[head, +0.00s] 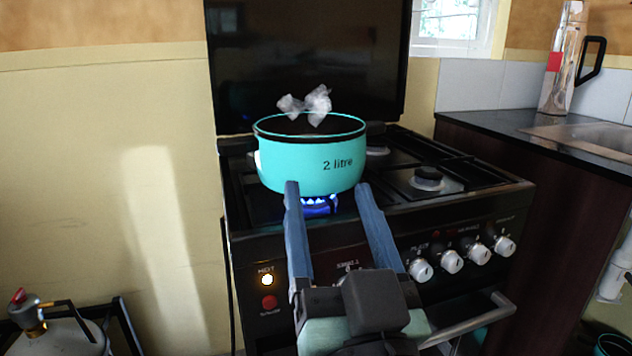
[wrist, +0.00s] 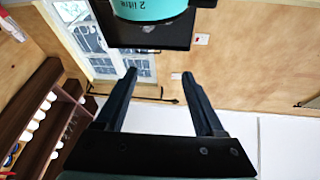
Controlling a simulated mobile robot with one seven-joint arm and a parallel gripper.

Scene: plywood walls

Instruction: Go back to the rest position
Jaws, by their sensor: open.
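My gripper (head: 327,187) is open, with its two blue fingers apart and nothing between them. In the head view its fingertips overlap the lower front of a turquoise pot (head: 310,165) marked "2 litre"; I cannot tell whether they touch it. The pot sits on the front left burner of a black stove (head: 300,240), with a blue flame (head: 318,206) under it. In the wrist view the open fingers of the gripper (wrist: 165,75) show below part of the pot (wrist: 150,8), apart from it in the picture.
White knobs (head: 452,262) and an oven handle (head: 470,322) are on the stove front. A gas cylinder (head: 60,338) is at lower left. White wisps (head: 308,103) show above the pot.

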